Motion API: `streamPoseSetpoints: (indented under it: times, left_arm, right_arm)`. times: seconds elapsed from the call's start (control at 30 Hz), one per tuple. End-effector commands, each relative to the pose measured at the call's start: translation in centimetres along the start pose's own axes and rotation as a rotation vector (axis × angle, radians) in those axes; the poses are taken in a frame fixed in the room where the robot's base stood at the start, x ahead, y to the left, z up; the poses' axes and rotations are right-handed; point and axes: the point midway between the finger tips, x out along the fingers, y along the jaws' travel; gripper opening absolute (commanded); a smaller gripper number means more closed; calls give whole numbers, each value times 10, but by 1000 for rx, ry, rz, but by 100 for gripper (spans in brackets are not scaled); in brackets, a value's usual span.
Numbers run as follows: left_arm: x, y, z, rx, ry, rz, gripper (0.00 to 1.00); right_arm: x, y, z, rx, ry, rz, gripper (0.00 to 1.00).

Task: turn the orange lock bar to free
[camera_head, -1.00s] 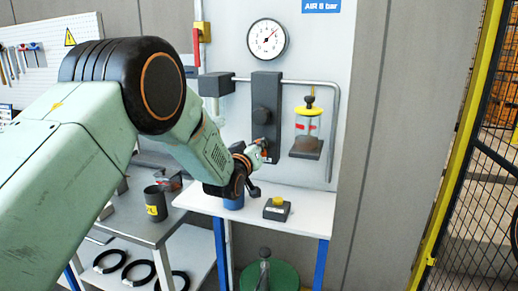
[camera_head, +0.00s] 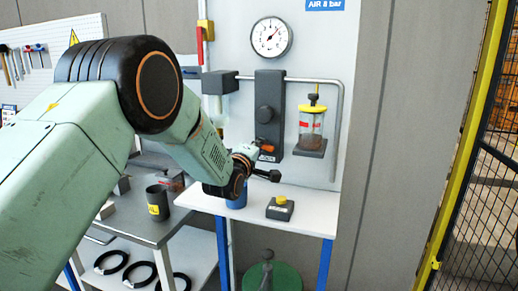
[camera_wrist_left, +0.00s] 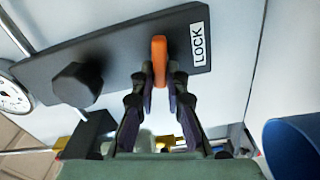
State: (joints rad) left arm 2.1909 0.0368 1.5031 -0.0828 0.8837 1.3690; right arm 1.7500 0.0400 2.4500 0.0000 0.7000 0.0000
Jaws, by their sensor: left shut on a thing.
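The orange lock bar (camera_head: 264,144) is on the lower part of a dark upright wall plate (camera_head: 270,95). In the left wrist view the bar (camera_wrist_left: 160,62) stands out between my fingertips, beside a white LOCK label (camera_wrist_left: 198,43). My left gripper (camera_wrist_left: 161,80) is shut on the bar, with one finger on each side. In the head view my left gripper (camera_head: 267,160) is at the plate's lower end, partly hidden by its own wrist. The bar's far end and mounting are not clear. My right gripper is in neither view.
A dark knob (camera_head: 265,114) sits above the bar. A pipe (camera_head: 338,130) and a clear jar (camera_head: 311,124) are to the right. Below are a white bench (camera_head: 310,218), a blue cup (camera_head: 237,198) and a yellow-button box (camera_head: 281,208). A yellow-framed mesh fence (camera_head: 460,140) stands at far right.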

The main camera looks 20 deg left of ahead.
Motion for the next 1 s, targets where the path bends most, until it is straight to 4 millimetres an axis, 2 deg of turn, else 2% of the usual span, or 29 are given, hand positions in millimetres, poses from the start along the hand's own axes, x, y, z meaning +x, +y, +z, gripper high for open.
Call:
streamPoseSetpoints:
  times: [0.4,1.0]
  left_arm:
    - [0,-4,0,-210,0,-1,0]
    - [0,-4,1,-250,0,-2,0]
  right_arm:
    - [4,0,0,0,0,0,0]
    - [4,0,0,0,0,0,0]
